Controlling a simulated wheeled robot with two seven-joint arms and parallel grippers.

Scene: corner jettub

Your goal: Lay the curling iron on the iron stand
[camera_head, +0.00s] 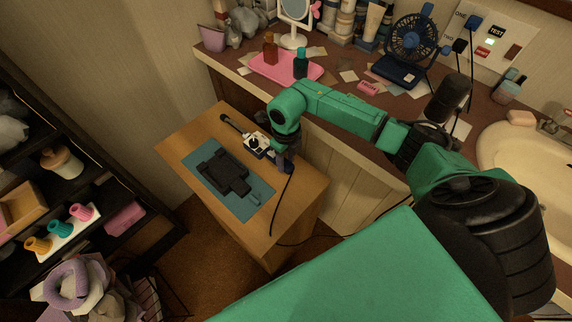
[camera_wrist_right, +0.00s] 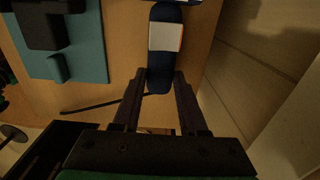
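The curling iron (camera_head: 257,144) lies on the small wooden table, its dark barrel pointing to the upper left. In the right wrist view, its dark blue handle with a white, orange-edged panel (camera_wrist_right: 165,38) runs down toward my fingers. The dark iron stand (camera_head: 222,172) sits on a teal mat (camera_head: 256,195) beside the iron; part of it shows in the right wrist view (camera_wrist_right: 45,25). My right gripper (camera_head: 283,160) is low at the handle end. Its fingers (camera_wrist_right: 161,76) are apart, one on each side of the handle; I cannot tell whether they touch it. My left gripper is out of view.
A black cord (camera_head: 283,205) hangs over the table's (camera_head: 178,149) front edge. Behind is a counter with a pink tray (camera_head: 272,72), bottles, a fan (camera_head: 412,38) and a basin (camera_head: 520,150). A dark shelf (camera_head: 150,215) stands at left.

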